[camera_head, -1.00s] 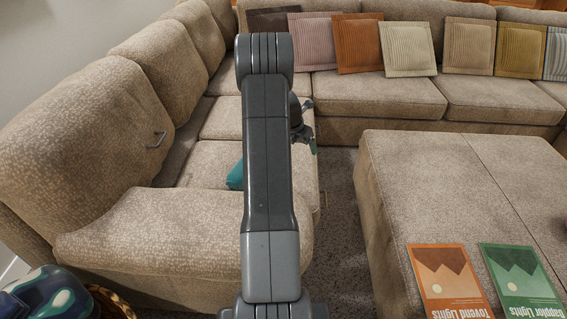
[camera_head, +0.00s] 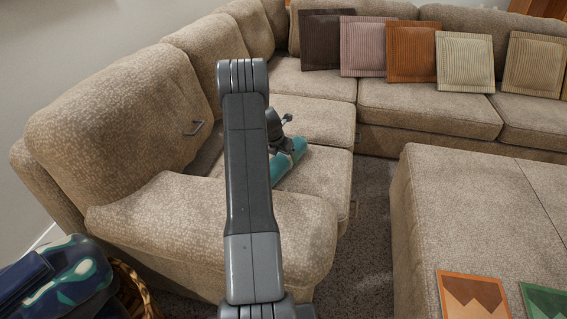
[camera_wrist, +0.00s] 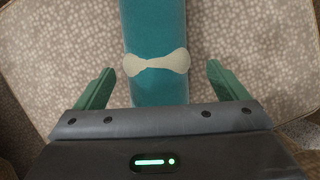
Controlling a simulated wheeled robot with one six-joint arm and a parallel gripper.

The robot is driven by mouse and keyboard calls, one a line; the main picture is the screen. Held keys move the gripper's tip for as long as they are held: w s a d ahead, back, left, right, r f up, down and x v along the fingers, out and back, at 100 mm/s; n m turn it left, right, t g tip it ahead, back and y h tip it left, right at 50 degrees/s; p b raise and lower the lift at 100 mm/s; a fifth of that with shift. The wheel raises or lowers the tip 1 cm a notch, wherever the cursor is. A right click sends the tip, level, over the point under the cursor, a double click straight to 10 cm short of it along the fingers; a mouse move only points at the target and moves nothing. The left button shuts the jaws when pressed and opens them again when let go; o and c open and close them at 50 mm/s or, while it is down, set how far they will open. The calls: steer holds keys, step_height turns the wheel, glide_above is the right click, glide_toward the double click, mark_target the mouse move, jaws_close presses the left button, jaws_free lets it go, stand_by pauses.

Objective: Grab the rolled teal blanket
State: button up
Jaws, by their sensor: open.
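The rolled teal blanket (camera_head: 289,162) lies on the seat of the left sofa section, partly hidden behind my arm in the head view. In the wrist view the teal roll (camera_wrist: 155,30) runs up from my gripper, with a pale bone-shaped band (camera_wrist: 156,65) around it. My gripper (camera_wrist: 158,85) is open, with one green finger on each side of the roll and a visible gap to it on both sides. In the head view my gripper is by the blanket, its fingers mostly hidden.
The sofa's front armrest (camera_head: 180,225) stands near my arm. A large beige ottoman (camera_head: 455,215) is at the right, with an orange booklet (camera_head: 472,297) and a green booklet (camera_head: 545,300). Carpet (camera_head: 370,215) lies open between sofa and ottoman. A wicker basket (camera_head: 135,292) is at lower left.

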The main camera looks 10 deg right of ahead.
mark_target(282, 155)
steer(key=b+x, duration=0.1)
steer(key=x, duration=0.4)
steer(key=shift+w+a+b, duration=0.1)
steer(key=shift+a+b, duration=0.05)
steer(key=shift+b, duration=0.15)
steer(key=shift+r, duration=0.1)
steer(key=c, duration=1.2)
steer(key=shift+r, duration=0.15)
